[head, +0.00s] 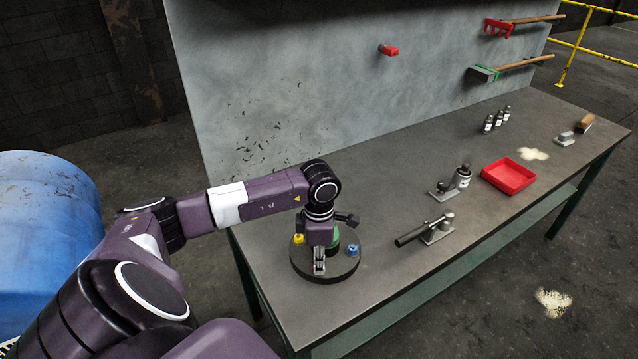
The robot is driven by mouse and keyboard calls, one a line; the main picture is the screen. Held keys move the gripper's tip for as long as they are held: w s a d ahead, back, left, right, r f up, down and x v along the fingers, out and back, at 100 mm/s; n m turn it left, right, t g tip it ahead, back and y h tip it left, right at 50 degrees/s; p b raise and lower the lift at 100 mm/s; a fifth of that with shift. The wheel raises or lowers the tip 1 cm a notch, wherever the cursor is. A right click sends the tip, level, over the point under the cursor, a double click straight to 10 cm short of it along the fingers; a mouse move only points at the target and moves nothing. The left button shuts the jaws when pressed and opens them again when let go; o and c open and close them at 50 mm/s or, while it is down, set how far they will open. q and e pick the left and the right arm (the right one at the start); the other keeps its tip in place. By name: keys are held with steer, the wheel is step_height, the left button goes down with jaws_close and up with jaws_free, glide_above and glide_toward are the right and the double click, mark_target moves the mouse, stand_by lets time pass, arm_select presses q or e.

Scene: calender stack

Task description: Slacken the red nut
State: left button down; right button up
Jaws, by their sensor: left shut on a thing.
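A round dark plate (300,264) lies on the near left part of the workbench. A yellow nut (298,239) sits at its left edge and a blue nut (352,250) at its right. A green part (335,238) shows near the middle, partly behind my gripper. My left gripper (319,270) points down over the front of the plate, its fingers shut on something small. The fingers hide what they hold, and I cannot make out its colour. No red nut is visible on the plate. My right gripper is not in view.
A lever tool (425,233) lies right of the plate. Beyond it stand a small bottle (462,176), a red tray (508,176) and several little bottles. A red part (390,50) and two tools hang on the back panel. A blue barrel (45,225) stands left.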

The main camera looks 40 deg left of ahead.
arm_select(q)
steer(key=n+b, duration=0.2)
steer(key=n, duration=0.1)
steer(key=shift+w+f+n, duration=0.1)
steer(key=shift+n, duration=0.2)
steer(key=n+b, duration=0.1)
steer(key=n, duration=0.1)
steer(key=shift+n, duration=0.4)
steer(key=n+b, duration=0.2)
steer(key=n, duration=0.1)
steer(key=shift+a+n, duration=0.1)
steer(key=shift+n, duration=0.2)
steer(key=n+b, duration=0.1)
steer(key=n, duration=0.2)
steer(key=shift+n, duration=0.4)
steer(key=n+b, duration=0.1)
steer(key=n, duration=0.2)
steer(key=n+b, duration=0.1)
steer(key=n, duration=0.3)
steer(key=shift+a, duration=0.1)
steer(key=n, duration=0.4)
steer(key=shift+r+n+b, duration=0.2)
steer(key=shift+n+b, duration=0.1)
steer(key=shift+n, duration=1.2)
